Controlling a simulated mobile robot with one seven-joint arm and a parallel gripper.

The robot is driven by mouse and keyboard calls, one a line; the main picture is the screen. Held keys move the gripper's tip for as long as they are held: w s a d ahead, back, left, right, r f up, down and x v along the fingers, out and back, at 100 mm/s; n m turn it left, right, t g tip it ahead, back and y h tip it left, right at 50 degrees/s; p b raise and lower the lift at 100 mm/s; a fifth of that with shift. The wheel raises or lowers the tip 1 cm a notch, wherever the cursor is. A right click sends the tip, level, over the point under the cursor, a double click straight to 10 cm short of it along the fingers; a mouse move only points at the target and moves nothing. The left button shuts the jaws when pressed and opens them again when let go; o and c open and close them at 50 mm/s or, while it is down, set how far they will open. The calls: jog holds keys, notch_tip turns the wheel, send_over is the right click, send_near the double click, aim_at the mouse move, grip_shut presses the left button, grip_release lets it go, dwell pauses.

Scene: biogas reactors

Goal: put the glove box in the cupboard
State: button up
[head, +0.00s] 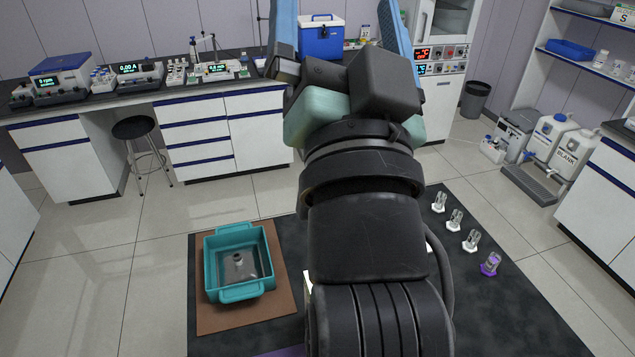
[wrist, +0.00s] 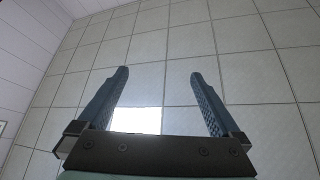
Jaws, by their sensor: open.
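A small white box with green markings and the letter S (head: 612,10), which looks like the glove box, sits on the upper wall shelf at the top right, partly cut by the frame edge. My gripper (wrist: 158,75) is open and empty, its two blue fingers apart and pointing up. In the head view my gripper (head: 338,12) stands in front of the back counter, far to the left of the box. White cupboard fronts (head: 85,165) show under the back counter and others (head: 610,190) at the right; I cannot tell which is the task's cupboard.
A teal tub (head: 212,265) sits on a brown board on the dark surface before me. Several small glass vials (head: 455,220) stand at its right side. A stool (head: 140,130), a bin (head: 475,98) and white canisters (head: 548,135) stand on or near the floor.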

jog(key=w+d+f+m+g+y+p, duration=0.1)
jog(key=w+d+f+m+g, duration=0.15)
jog(key=f+m, duration=0.7)
jog(key=w+d+f+m+g, duration=0.1)
jog(key=w+f+m+g, duration=0.2)
jog(key=f, duration=1.3)
jog(key=s+f+m+g+y+p, duration=0.15)
jog(key=s+f+m, duration=0.25)
jog(key=f+m, duration=0.55)
jog(key=s+f+m+g+y, duration=0.1)
jog(key=s+f+m+g, duration=0.35)
jog(key=f, duration=0.85)
jog(key=shift+m+t+h, duration=0.25)
jog(key=shift+m+t, duration=0.4)
jog(key=shift+m, duration=0.3)
jog(key=x, duration=0.5)
jog(key=p+x, duration=0.1)
jog(key=x, duration=0.1)
jog(key=shift+w+a, duration=0.2)
jog(key=shift+a, duration=0.25)
jog(key=shift+x, duration=2.05)
jog(key=shift+d+f, duration=0.1)
jog(key=shift+f, duration=0.05)
jog(key=shift+c, duration=0.3)
